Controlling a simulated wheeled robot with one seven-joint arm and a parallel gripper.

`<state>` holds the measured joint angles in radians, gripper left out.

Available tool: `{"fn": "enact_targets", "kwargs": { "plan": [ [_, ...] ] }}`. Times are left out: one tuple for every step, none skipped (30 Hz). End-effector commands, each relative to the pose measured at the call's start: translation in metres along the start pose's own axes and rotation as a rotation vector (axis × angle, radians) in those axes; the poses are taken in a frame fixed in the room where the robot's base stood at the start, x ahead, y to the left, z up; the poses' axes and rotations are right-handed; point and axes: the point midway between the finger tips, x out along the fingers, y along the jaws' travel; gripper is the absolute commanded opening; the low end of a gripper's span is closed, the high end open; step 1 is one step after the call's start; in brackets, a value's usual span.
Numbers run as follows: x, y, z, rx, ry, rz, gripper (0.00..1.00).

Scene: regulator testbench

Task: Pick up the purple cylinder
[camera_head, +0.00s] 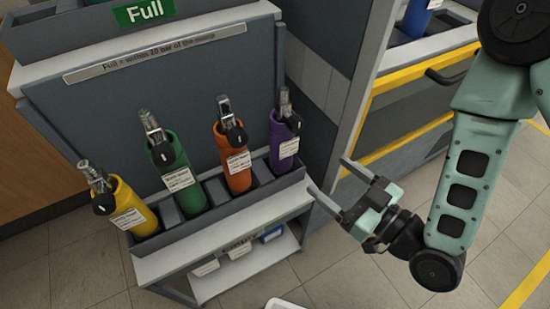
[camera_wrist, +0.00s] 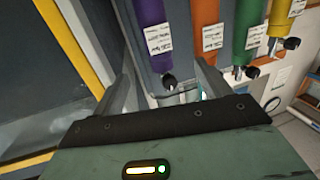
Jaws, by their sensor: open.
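The purple cylinder (camera_head: 280,139) stands in the rightmost place of a dark rack (camera_head: 221,214), leaning slightly, with a white label and a metal valve with a black knob on top. My gripper (camera_head: 328,176) is open and empty, to the right of the purple cylinder and apart from it, with its fingers pointing toward the rack's right end. In the wrist view the purple cylinder (camera_wrist: 151,14) shows upside down beyond and between the two fingers of my gripper (camera_wrist: 165,80). The cylinder's lower end is hidden by the rack wall in the head view.
An orange cylinder (camera_head: 235,165), a green cylinder (camera_head: 183,178) and a yellow cylinder (camera_head: 133,207) stand in the same rack, left of the purple one. A cabinet edge with yellow trim (camera_head: 410,72) rises behind my gripper. A "Full" sign (camera_head: 143,12) is above. The floor at right is clear.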

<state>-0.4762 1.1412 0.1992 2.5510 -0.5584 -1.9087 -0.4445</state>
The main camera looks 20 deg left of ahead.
Motion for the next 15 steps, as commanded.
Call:
{"fn": "enact_targets", "kwargs": {
  "plan": [
    [-0.002, -0.001, 0.006, 0.005, 0.016, 0.005, 0.76],
    [-0.002, 0.000, 0.006, 0.006, 0.025, 0.007, 0.76],
    [-0.002, 0.000, 0.007, 0.007, 0.034, 0.010, 0.76],
    [0.000, 0.000, 0.007, 0.007, 0.039, 0.011, 0.76],
    [0.002, 0.000, 0.007, 0.007, 0.042, 0.012, 0.76],
    [0.005, 0.000, 0.007, 0.007, 0.044, 0.012, 0.76],
    [0.008, 0.000, 0.008, 0.006, 0.044, 0.012, 0.76],
    [0.011, 0.001, 0.008, 0.005, 0.046, 0.012, 0.76],
    [0.015, 0.001, 0.008, 0.004, 0.045, 0.012, 0.76],
    [0.018, 0.001, 0.008, 0.006, 0.045, 0.012, 0.76],
    [0.021, 0.000, 0.008, 0.006, 0.045, 0.012, 0.76],
    [0.026, 0.001, 0.008, 0.004, 0.045, 0.012, 0.76],
    [0.029, 0.001, 0.008, 0.005, 0.045, 0.012, 0.76],
    [0.033, 0.001, 0.008, 0.005, 0.045, 0.012, 0.76],
    [0.037, 0.001, 0.008, 0.004, 0.044, 0.012, 0.76]
  ]
}}
